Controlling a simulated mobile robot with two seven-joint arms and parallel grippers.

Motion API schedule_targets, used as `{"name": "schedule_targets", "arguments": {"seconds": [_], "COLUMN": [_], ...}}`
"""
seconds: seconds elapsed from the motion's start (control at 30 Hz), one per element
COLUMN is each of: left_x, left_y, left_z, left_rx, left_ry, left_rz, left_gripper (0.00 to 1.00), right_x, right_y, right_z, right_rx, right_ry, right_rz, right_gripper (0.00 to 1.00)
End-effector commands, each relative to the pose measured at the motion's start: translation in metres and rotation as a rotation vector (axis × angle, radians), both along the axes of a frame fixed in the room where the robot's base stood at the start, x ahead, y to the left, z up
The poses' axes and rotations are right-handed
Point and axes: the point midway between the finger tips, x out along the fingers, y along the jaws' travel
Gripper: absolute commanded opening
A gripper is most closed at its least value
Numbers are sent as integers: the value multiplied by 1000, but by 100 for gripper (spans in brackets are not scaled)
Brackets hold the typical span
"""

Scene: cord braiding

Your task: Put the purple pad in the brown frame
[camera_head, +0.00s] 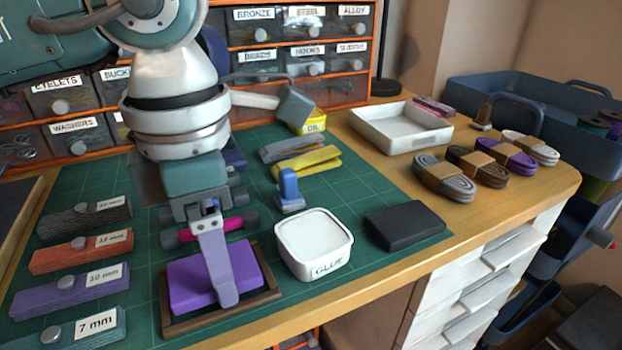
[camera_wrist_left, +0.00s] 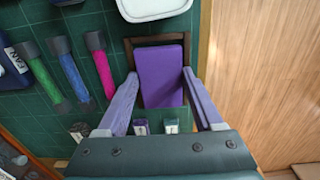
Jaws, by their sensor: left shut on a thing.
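The purple pad (camera_head: 188,287) is a thick flat block, held between the fingers of my left gripper (camera_head: 225,300). The brown frame (camera_head: 222,320) lies flat on the green mat near the table's front edge, and the pad is over its opening. In the left wrist view the pad (camera_wrist_left: 160,75) is between the two fingers, and the frame (camera_wrist_left: 129,50) shows at its far end and sides. I cannot tell whether the pad rests on the bottom. My right gripper is not in view.
A white glue tub (camera_head: 314,245) stands close to the right of the frame. A black block (camera_head: 405,226) lies farther right. Several labelled strips, such as the purple 10 mm one (camera_head: 70,292), lie at left. Rods, including a pink one (camera_wrist_left: 100,65), lie beside the frame.

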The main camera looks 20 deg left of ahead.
Motion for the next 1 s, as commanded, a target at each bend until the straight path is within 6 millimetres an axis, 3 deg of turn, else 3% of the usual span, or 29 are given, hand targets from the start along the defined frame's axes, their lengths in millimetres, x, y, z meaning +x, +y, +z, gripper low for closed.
{"name": "schedule_targets", "arguments": {"seconds": [0.13, 0.17, 0.4, 0.73, 0.87, 1.0], "left_x": [0, 0, 0, 0, 1, 1], "left_y": [0, 0, 0, 0, 0, 0], "left_z": [-1, -1, -1, 6, 24, 58], "left_rx": [0, 0, 1, 0, 0, -1], "left_ry": [0, 0, 1, 0, -4, -6], "left_rz": [1, 1, 1, 0, -1, -1], "left_gripper": [10, 71, 98, 98, 98, 98], "right_x": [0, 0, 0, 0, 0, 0], "right_y": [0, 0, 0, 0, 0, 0], "right_z": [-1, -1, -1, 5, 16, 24], "right_rx": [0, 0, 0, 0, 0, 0], "right_ry": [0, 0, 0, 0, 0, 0], "right_rz": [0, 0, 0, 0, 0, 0], "right_gripper": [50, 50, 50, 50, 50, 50]}}
